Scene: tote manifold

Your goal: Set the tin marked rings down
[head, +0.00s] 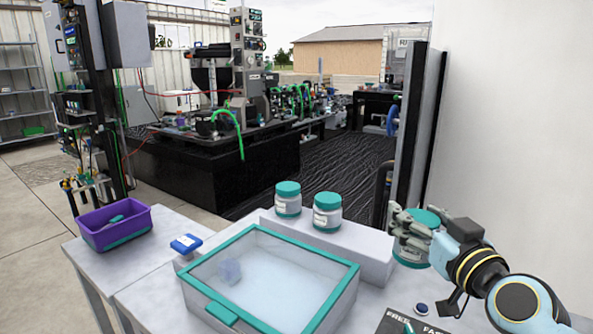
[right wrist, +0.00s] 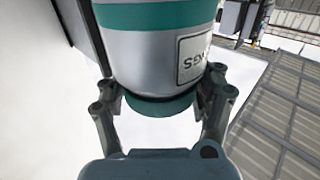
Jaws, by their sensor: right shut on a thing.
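My right gripper (head: 412,226) is shut on a grey tin (head: 408,250) with teal bands, at the right end of the white ledge. In the right wrist view the tin (right wrist: 150,55) stands between the two fingers of the gripper (right wrist: 162,108). My left gripper is out of view.
A clear-topped case with a teal frame (head: 290,235) fills the table's middle. A purple bin (head: 113,238) and a blue box (head: 186,243) sit to the left. A black printed sheet (head: 392,323) lies at front right. A white wall (head: 515,120) rises at right.

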